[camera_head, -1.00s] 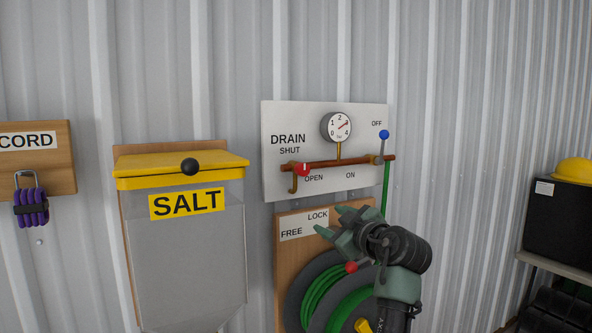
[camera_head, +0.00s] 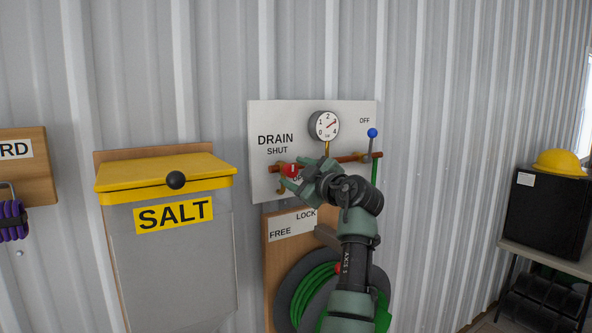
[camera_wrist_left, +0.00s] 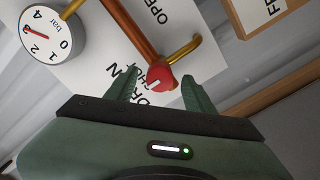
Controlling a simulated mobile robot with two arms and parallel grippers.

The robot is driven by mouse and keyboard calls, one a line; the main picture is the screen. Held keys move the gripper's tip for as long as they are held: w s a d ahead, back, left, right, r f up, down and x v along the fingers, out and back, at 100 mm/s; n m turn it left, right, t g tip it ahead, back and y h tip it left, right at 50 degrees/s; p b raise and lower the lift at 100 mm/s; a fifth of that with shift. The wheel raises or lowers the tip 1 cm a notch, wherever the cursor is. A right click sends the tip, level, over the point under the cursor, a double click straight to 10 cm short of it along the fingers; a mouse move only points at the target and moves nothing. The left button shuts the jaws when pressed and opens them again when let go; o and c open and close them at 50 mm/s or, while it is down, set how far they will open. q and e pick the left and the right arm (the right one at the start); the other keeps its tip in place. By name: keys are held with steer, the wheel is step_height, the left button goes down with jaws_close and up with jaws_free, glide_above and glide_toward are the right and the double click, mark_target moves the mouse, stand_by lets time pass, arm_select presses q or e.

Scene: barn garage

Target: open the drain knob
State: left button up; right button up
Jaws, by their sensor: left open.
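The red drain knob (camera_head: 289,170) sits at the left end of a copper pipe on the white DRAIN panel (camera_head: 262,118), near the SHUT and OPEN labels. It also shows in the left wrist view (camera_wrist_left: 160,75), with a pale mark on its face. My left gripper (camera_head: 297,174) is open at the panel, its fingertips close to the knob. In the left wrist view, the knob appears between the two spread fingers of my left gripper (camera_wrist_left: 160,79); I see no clear contact. My gripper hides part of the OPEN and ON labels in the head view. My right gripper is not in view.
A pressure gauge (camera_head: 324,126) and a blue-knobbed lever (camera_head: 372,133) share the panel. A hose reel with green hose (camera_head: 313,294) hangs below. A yellow-lidded SALT bin (camera_head: 165,176) is at left. A black box with a yellow hard hat (camera_head: 560,162) stands at right.

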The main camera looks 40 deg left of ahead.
arm_select(q)
steer(key=shift+d, duration=0.15)
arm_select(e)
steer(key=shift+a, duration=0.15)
arm_select(q)
jaws_close()
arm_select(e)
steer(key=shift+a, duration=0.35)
arm_select(q)
steer(key=shift+m, duration=0.3)
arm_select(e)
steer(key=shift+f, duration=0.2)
arm_select(q)
steer(key=m+b, duration=0.1)
steer(key=m, duration=0.1)
steer(key=shift+m, duration=0.3)
steer(key=m, duration=0.3)
steer(key=shift+m+b, duration=0.3)
steer(key=m, duration=0.4)
steer(key=shift+r+m, duration=0.15)
steer(key=shift+m, duration=0.15)
steer(key=m+p, duration=0.1)
steer(key=m, duration=0.3)
steer(key=shift+m, duration=0.4)
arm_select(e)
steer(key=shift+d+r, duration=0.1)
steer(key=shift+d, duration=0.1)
